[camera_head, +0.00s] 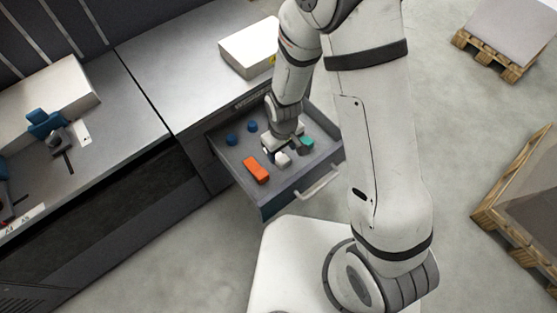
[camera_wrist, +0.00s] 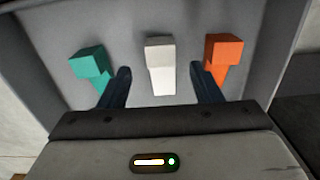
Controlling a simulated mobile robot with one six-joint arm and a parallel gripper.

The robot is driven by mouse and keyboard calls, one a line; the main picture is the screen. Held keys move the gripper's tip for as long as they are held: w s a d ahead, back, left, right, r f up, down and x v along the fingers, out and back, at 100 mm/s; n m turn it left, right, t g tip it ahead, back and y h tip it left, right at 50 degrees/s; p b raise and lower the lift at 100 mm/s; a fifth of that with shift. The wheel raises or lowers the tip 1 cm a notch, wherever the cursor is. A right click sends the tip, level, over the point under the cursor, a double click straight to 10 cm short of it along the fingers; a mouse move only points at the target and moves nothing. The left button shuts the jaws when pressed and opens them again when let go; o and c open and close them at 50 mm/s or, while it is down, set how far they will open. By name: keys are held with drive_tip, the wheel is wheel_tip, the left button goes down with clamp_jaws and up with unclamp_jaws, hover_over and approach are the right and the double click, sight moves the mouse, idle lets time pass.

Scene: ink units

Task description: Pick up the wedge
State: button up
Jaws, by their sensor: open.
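Three blocky pieces lie in an open grey drawer (camera_head: 286,196): a teal one (camera_wrist: 90,64), a white one (camera_wrist: 160,66) and an orange one (camera_wrist: 222,56). I cannot tell by shape which is the wedge. My gripper (camera_wrist: 161,78) is open and empty, its dark fingers on either side of the white piece's near end in the wrist view; contact cannot be told. In the head view my gripper (camera_head: 284,147) reaches down into the drawer, with the white piece (camera_head: 283,160) just below it, the orange piece (camera_head: 256,170) left and the teal piece (camera_head: 307,143) right.
Two blue round pieces (camera_head: 231,139) (camera_head: 252,126) sit at the drawer's back left. The drawer walls and handle (camera_head: 320,183) surround the reach. A white box (camera_head: 250,48) stands on the counter above. Pallets (camera_head: 500,40) stand on the floor at right.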

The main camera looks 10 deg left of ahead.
sight(281, 157)
drive_tip(key=f+b, duration=0.1)
drive_tip(key=f, duration=0.1)
drive_tip(key=f+b, duration=0.2)
drive_tip(key=f, duration=0.1)
drive_tip(key=shift+w+a, duration=0.1)
drive_tip(key=shift+a, duration=0.1)
drive_tip(key=shift+r, duration=0.1)
drive_tip(key=shift+c, duration=0.6)
drive_tip(key=c, duration=1)
drive_tip(key=shift+o, duration=0.2)
